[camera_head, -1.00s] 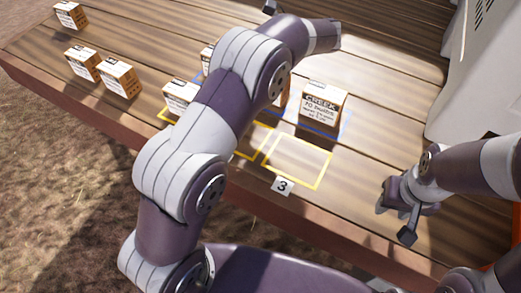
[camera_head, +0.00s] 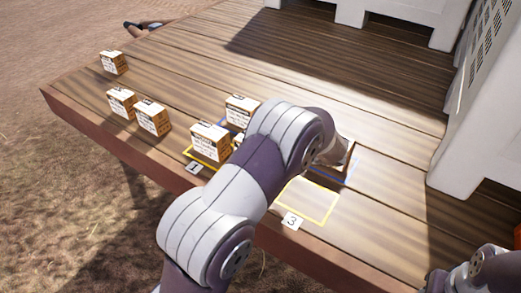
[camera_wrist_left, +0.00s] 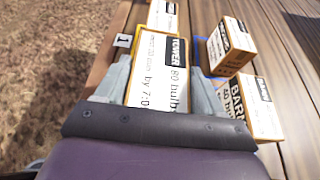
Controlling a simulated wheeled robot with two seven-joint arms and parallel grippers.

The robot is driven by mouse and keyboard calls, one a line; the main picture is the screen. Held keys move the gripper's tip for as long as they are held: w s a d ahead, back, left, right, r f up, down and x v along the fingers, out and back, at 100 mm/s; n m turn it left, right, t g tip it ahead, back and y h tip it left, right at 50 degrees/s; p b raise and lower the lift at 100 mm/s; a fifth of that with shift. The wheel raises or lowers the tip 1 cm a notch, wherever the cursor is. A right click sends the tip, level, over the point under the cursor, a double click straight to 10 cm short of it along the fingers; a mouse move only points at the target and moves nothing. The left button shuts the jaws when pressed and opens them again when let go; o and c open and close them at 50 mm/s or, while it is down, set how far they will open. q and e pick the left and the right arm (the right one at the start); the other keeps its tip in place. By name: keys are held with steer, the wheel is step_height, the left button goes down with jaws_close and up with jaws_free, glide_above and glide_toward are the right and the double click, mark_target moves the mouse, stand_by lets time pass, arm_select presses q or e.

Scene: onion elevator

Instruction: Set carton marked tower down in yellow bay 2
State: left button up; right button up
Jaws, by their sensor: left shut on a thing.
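The carton marked TOWER (camera_wrist_left: 160,70) is white with orange-brown edges and fills the middle of the left wrist view. My left gripper (camera_wrist_left: 161,88) is shut on it, one finger on each side. In the head view my left arm hides this gripper and most or all of the carton. Yellow bay 2 lies between marker 1 (camera_head: 193,167) and marker 3 (camera_head: 291,221), largely hidden behind my arm. Whether the carton touches the deck, I cannot tell. My right gripper (camera_head: 458,274) is partly in view at the lower right; its jaws are unclear.
A carton (camera_head: 210,142) stands in yellow bay 1. Another carton (camera_head: 241,111) stands behind it by the blue outlines. A BARN carton (camera_wrist_left: 254,105) is close to the right finger. Yellow bay 3 (camera_head: 318,187) is empty. Several cartons stand at left; a white crate (camera_head: 470,120) is at right.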

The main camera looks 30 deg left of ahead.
arm_select(q)
step_height(320, 180, down, 4)
steer(key=shift+w+a+r+p, duration=0.1)
steer(key=shift+p, duration=0.75)
steer(key=shift+f, duration=0.25)
steer(key=shift+f+b, duration=0.15)
steer(key=shift+b, duration=0.25)
steer(key=o, duration=1.4)
